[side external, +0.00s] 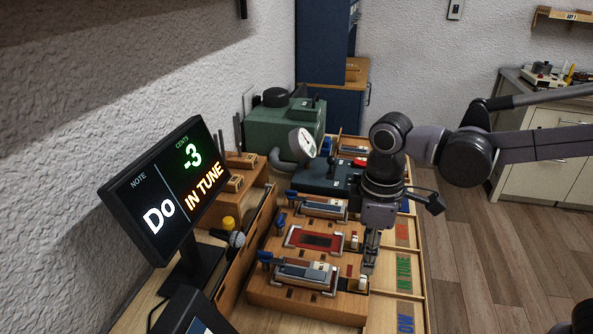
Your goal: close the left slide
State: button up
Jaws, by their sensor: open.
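A wooden block (318,265) carries three metal-framed units in a row. The near unit (305,272) and the far unit (324,208) show blue-grey plates in their frames. I cannot tell which of these is the left slide. My gripper (369,262) points down over the right edge of the block, close to the near unit's cream-coloured piece (362,284). It holds nothing that I can see; whether it touches that piece is unclear.
A tuner screen (167,192) reading "Do, -3, IN TUNE" stands at left. A green machine (285,128) and a gauge (302,143) stand behind the block. A microphone (236,240) lies left of it. A tray with coloured strips (404,272) runs along the right.

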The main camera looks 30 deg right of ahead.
aim_at(363, 278)
jog(key=shift+f, duration=3.6)
grip_shut()
